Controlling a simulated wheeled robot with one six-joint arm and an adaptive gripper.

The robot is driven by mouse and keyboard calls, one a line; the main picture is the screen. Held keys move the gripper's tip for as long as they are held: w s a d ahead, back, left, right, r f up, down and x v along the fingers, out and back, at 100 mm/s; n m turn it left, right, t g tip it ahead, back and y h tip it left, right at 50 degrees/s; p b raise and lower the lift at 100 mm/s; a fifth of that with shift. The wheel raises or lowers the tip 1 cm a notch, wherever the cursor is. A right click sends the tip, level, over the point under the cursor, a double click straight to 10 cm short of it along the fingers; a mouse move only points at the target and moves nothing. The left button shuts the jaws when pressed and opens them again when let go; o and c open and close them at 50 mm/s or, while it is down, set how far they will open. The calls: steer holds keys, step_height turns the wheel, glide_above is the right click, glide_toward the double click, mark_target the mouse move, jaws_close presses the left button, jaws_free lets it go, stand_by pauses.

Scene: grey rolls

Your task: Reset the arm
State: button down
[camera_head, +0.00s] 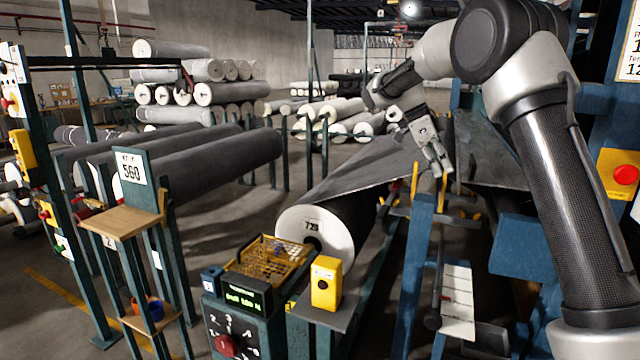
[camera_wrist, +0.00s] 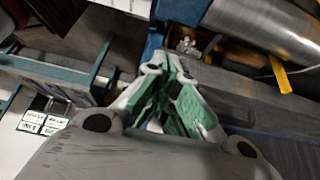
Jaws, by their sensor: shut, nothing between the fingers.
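My arm comes in from the right in the head view and bends over at the top. My gripper (camera_head: 438,160) hangs from its end, pointing down, to the right of the large grey roll (camera_head: 335,195) marked 729 and near its sheet. In the wrist view my gripper (camera_wrist: 168,68) shows green-padded fingers drawn together, with nothing between them. Blue frame parts and a metal cylinder (camera_wrist: 265,28) lie beyond the fingertips.
A yellow wire basket (camera_head: 268,260), a yellow box (camera_head: 326,282) and a control panel with a red knob (camera_head: 228,345) stand in front of the roll. Grey rolls (camera_head: 225,162) rest on racks at left. A blue post (camera_head: 415,265) stands below my gripper.

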steer(key=n, duration=0.4)
steer(key=shift+w+a+f, duration=0.1)
steer(key=shift+a+f, duration=0.1)
steer(key=shift+f, duration=0.15)
steer(key=s+f+n+y, duration=0.2)
steer(key=s+f+n, duration=0.3)
steer(key=s+n, duration=0.5)
steer(key=s+d+r+n+t+y, duration=0.1)
steer(key=s+n+t, duration=0.1)
steer(key=s, duration=0.7)
steer(key=s+d+r+n+t+y, duration=0.1)
steer(key=s+n, duration=0.3)
steer(key=s, duration=0.5)
steer(key=s+d+r+n+t+y, duration=0.1)
steer(key=s+d+r+n+t, duration=0.1)
steer(key=s, duration=0.8)
steer(key=shift+d+r+n+t, duration=0.4)
steer(key=shift+d+t, duration=0.1)
steer(key=shift+t, duration=0.4)
